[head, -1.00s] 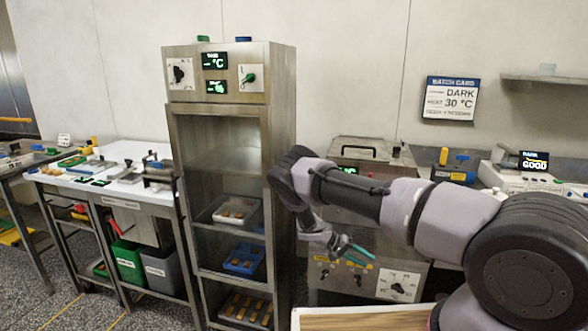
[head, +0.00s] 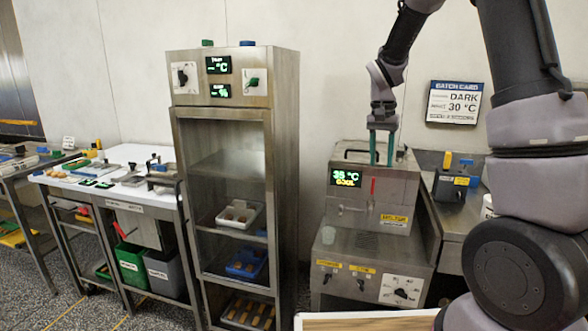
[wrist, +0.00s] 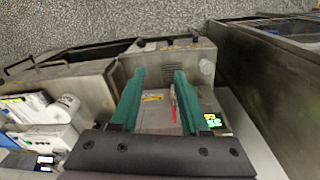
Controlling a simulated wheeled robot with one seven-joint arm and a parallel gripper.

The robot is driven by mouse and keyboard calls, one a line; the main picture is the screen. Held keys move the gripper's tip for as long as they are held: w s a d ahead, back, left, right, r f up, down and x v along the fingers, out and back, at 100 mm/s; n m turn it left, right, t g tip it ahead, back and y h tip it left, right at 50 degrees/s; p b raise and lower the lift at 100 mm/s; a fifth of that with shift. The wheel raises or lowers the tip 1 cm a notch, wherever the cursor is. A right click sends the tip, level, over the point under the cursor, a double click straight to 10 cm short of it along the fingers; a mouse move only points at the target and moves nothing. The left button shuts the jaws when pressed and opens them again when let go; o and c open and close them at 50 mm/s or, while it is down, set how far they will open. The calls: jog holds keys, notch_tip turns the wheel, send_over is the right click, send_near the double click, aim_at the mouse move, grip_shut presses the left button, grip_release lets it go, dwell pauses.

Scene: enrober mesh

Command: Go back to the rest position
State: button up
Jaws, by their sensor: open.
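My gripper (head: 381,148) hangs pointing down from my raised arm in the head view, in front of the wall and at the top of the steel melting machine (head: 352,262). Its two green fingers are apart with nothing between them. In the wrist view my gripper (wrist: 158,90) also shows open and empty, with the machine's top and its red lever (wrist: 173,103) beyond the fingers. I cannot tell from the head view how far the fingers are from the machine.
A tall steel cabinet (head: 287,170) with trays on its shelves stands left of the machine. A white-topped bench (head: 125,155) is farther left. A batch card (head: 455,102) hangs on the wall. A wooden-topped surface (head: 365,322) lies at the front. Open air surrounds my raised forearm.

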jog(key=s+r+t+y, duration=0.1)
jog(key=s+r+t, duration=0.2)
jog(key=s+r, duration=0.5)
jog(key=s+r+n+t+y, duration=0.1)
jog(key=s+r+t, duration=0.3)
jog(key=s+r, duration=0.5)
jog(key=shift+s+n+y, duration=0.3)
jog(key=shift+s+y, duration=0.1)
jog(key=shift+s, duration=3.1)
jog(key=shift+d, duration=0.1)
